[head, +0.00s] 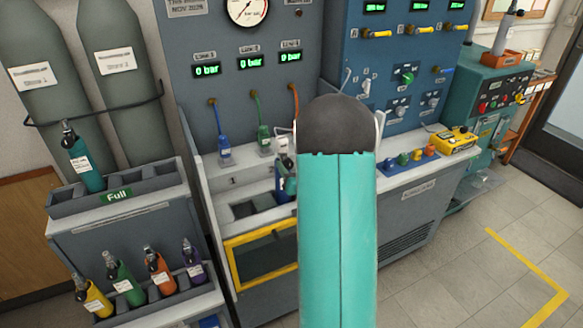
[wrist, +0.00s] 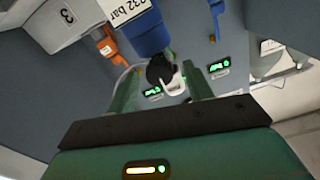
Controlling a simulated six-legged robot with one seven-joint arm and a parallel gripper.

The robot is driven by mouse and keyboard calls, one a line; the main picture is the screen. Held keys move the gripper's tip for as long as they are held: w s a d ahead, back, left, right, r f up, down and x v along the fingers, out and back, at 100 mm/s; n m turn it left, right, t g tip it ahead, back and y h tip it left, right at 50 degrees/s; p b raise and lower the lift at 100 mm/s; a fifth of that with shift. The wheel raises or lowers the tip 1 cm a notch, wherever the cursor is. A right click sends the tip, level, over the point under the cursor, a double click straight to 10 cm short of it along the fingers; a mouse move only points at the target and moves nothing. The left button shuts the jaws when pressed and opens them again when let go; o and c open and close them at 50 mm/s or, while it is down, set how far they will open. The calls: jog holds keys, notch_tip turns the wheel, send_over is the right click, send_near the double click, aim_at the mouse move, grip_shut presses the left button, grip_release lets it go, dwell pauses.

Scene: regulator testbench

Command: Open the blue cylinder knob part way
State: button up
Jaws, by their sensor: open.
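The blue cylinder (wrist: 148,32) shows at the top of the wrist view, with a white label reading "232 bar". Its black knob (wrist: 160,70) sits at the cylinder's end, with a white fitting (wrist: 175,86) beside it. My gripper (wrist: 161,78) is open, its two green fingers on either side of the knob. I cannot tell whether either finger touches it. In the head view, part of a blue cylinder (head: 284,197) shows in the bench well, left of my arm. My arm hides most of the gripper and knob there.
An orange connector (wrist: 110,43) lies close to the left finger. In the head view, blue (head: 223,150) and green (head: 263,137) hose connectors hang by the well. A rack of colored cylinders (head: 150,205) stands at left. The floor at right is clear.

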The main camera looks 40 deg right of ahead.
jog(key=c, duration=1)
jog(key=shift+n, duration=0.4)
jog(key=n, duration=0.3)
jog(key=shift+n, duration=1.9)
jog(key=shift+a, duration=0.1)
jog(key=o, duration=1)
